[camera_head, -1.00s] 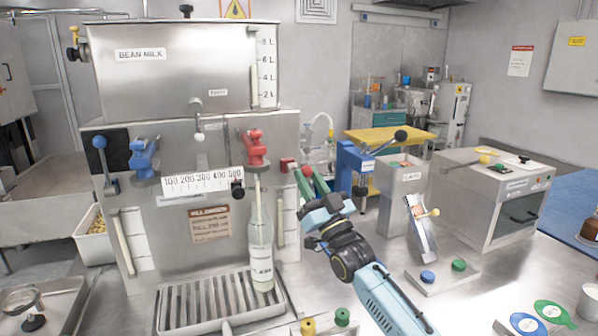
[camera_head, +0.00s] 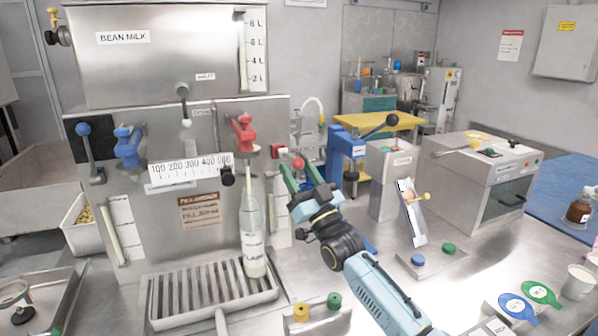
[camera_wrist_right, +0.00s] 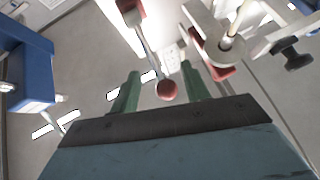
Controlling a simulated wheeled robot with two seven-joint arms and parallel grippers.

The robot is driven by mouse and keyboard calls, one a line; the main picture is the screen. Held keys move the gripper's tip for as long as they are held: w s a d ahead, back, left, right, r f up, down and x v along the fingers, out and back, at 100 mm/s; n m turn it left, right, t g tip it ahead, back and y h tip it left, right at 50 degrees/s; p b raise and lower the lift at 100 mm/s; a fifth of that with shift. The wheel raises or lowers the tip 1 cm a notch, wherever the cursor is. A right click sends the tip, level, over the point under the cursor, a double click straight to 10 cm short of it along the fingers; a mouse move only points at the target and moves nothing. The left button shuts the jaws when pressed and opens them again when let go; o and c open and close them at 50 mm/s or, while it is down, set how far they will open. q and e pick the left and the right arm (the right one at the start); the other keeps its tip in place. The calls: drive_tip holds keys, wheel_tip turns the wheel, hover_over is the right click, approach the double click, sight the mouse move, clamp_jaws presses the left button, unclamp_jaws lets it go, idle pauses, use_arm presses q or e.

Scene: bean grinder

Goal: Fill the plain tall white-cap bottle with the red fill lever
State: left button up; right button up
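A clear tall bottle (camera_head: 252,232) stands upright on the slatted drip tray (camera_head: 165,322) under the red valve (camera_head: 243,134). A thin pale tube runs down into its neck. Its bottom looks whitish; I cannot read the level. No cap shows on it. The red fill lever's ball (camera_head: 299,164) sticks out right of the machine; the ball also shows in the right wrist view (camera_wrist_right: 167,90), on a metal rod. My right gripper (camera_head: 300,172) has its green fingers (camera_wrist_right: 162,88) on either side of the ball, apart, with visible gaps. My left gripper is out of view.
The bean milk tank (camera_head: 165,55) is above the bottle, with a blue valve (camera_head: 127,145) to the left. A blue press (camera_head: 346,155) stands behind my right arm. Yellow and green caps (camera_head: 334,300) sit in front; a tilted stand (camera_head: 412,212) is to the right.

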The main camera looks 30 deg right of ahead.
drive_tip(key=shift+s+r, duration=0.2)
drive_tip(key=shift+r, duration=0.05)
drive_tip(key=s+d+p, duration=0.2)
drive_tip(key=s+p, duration=0.5)
drive_tip(key=s, duration=0.6)
drive_tip(key=shift+f, duration=0.4)
